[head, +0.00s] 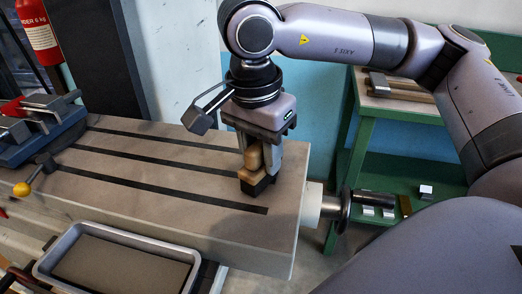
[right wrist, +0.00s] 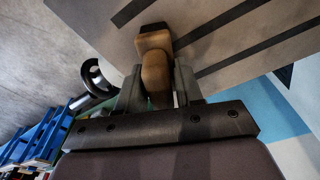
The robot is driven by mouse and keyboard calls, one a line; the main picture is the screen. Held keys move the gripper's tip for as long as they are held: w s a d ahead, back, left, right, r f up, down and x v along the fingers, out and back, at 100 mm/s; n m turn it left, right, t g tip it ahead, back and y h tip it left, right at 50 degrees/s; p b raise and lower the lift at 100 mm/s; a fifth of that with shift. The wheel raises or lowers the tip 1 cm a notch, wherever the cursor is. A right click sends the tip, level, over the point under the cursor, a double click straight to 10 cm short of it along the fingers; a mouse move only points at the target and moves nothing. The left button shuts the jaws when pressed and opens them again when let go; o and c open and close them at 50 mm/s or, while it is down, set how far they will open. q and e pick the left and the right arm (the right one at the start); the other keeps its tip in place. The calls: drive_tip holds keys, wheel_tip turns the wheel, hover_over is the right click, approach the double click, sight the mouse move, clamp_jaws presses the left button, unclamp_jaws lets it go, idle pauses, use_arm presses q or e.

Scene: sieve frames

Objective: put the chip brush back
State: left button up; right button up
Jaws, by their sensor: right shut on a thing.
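The chip brush (head: 254,160) has a pale wooden handle and block with dark bristles. My right gripper (head: 260,145) is shut on its handle above the right end of the slotted machine table (head: 150,160). The bristles point down at the table top; I cannot tell whether they touch it. In the right wrist view the brush (right wrist: 154,42) sticks out from between the two fingers of the right gripper (right wrist: 158,88), its block away from the palm. The fingers hide part of the handle. My left gripper is not in view.
A grey rimmed tray (head: 189,254) is at the front left, below the table edge. A blue-based vise (head: 45,130) and a yellow-knobbed lever (head: 22,189) are at the left. A handwheel (head: 345,208) juts from the table's right end. A green cart (head: 400,115) stands behind.

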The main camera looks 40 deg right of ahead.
drive_tip(key=shift+f+b, duration=0.3)
drive_tip(key=o, duration=0.9)
drive_tip(key=shift+r, duration=0.15)
drive_tip(key=shift+o, duration=0.2)
drive_tip(key=shift+r, duration=0.1)
drive_tip(key=shift+r+p, duration=0.2)
drive_tip(key=shift+p, duration=0.25)
drive_tip(key=r, duration=0.3)
drive_tip(key=a+r+p, duration=0.1)
drive_tip(key=r, duration=0.7)
drive_tip(key=shift+s+a, duration=0.15)
drive_tip(key=shift+s, duration=0.05)
drive_tip(key=shift+r+p, duration=0.3)
drive_tip(key=shift+r, duration=0.05)
